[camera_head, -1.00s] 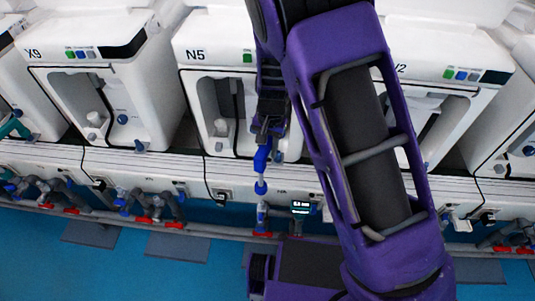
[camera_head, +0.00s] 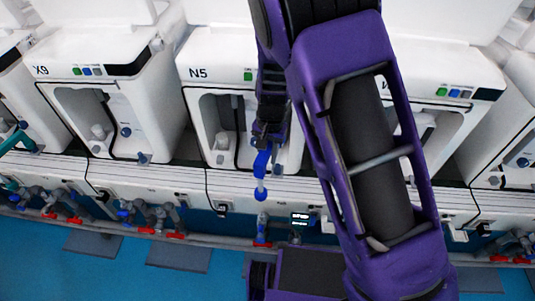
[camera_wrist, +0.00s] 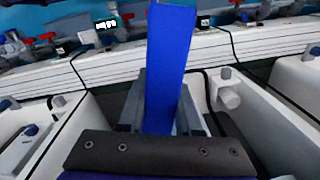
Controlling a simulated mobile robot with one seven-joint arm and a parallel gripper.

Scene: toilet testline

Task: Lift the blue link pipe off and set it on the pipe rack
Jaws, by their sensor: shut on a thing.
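The blue link pipe (camera_head: 261,163) hangs from my gripper (camera_head: 266,140) in the head view, in front of the station marked N5. In the wrist view the blue pipe (camera_wrist: 170,65) stands between the two grey fingers of my gripper (camera_wrist: 160,105), which are shut on it. The pipe's lower end is a blue knob just above an upright blue fitting (camera_head: 262,222) on the lower pipe line, with a small gap showing between them. I cannot make out a pipe rack in these views.
White test stations (camera_head: 110,105) stand in a row behind a white ledge (camera_head: 155,182). Pipes with red-handled valves (camera_head: 146,229) run along below. A small lit display (camera_head: 300,219) sits right of the blue fitting. The blue floor (camera_head: 40,260) is in front.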

